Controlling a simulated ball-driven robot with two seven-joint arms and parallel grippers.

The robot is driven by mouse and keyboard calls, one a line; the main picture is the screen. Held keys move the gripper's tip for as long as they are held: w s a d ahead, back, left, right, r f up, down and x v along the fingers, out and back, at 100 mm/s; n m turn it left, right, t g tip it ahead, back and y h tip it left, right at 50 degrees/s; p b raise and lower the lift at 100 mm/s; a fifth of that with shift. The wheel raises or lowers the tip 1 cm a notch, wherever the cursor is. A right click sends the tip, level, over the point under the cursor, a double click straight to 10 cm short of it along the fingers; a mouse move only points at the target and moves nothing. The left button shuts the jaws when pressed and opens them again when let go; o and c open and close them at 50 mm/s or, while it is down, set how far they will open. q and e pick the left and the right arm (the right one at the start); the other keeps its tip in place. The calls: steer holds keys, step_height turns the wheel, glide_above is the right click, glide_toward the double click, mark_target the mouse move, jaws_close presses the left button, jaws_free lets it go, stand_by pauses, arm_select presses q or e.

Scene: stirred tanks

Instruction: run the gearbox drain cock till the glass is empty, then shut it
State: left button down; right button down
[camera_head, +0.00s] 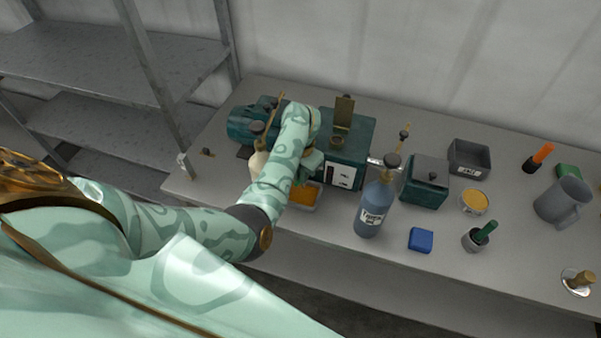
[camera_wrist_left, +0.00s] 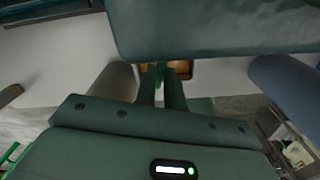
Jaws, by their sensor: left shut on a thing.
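The gearbox (camera_head: 352,152) is a dark teal block with a motor (camera_head: 248,123) at its left, on the bench. A pale plate with dark markings, seemingly the level glass (camera_head: 341,175), is on its front; the oil level is too small to read. A shallow tray (camera_head: 316,206) with orange oil sits below the front. My left gripper (camera_head: 304,176) is low at the gearbox front, above the tray. In the left wrist view, its fingers (camera_wrist_left: 165,75) are close together under the gearbox edge, shut on what appears to be the drain cock, mostly hidden. My right gripper is out of view.
A blue labelled bottle (camera_head: 372,210) stands right of the tray, and a beige bottle (camera_head: 258,160) is close to my left forearm. A teal box (camera_head: 425,182), a blue block (camera_head: 420,240) and a grey mug (camera_head: 563,201) are further right. The front bench edge is mostly clear.

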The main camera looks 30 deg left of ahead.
arm_select(q)
steer(key=m+p, duration=0.1)
steer(key=m, duration=0.2)
steer(key=shift+w+a+r+m+p, duration=0.1)
steer(key=shift+a+m+p, duration=0.25)
steer(key=shift+m, duration=0.05)
steer(key=m, duration=0.1)
steer(key=m+p, duration=0.1)
steer(key=m, duration=0.1)
steer(key=a+m, duration=0.1)
steer(key=shift+w, duration=0.3)
steer(key=m, duration=0.2)
steer(key=m+p, duration=0.1)
steer(key=shift+w+a+m, duration=0.15)
steer(key=shift+w+m, duration=0.1)
steer(key=shift+m, duration=0.15)
steer(key=shift+w+m+p, duration=0.25)
steer(key=shift+m+p, duration=0.1)
steer(key=shift+m, duration=1.15)
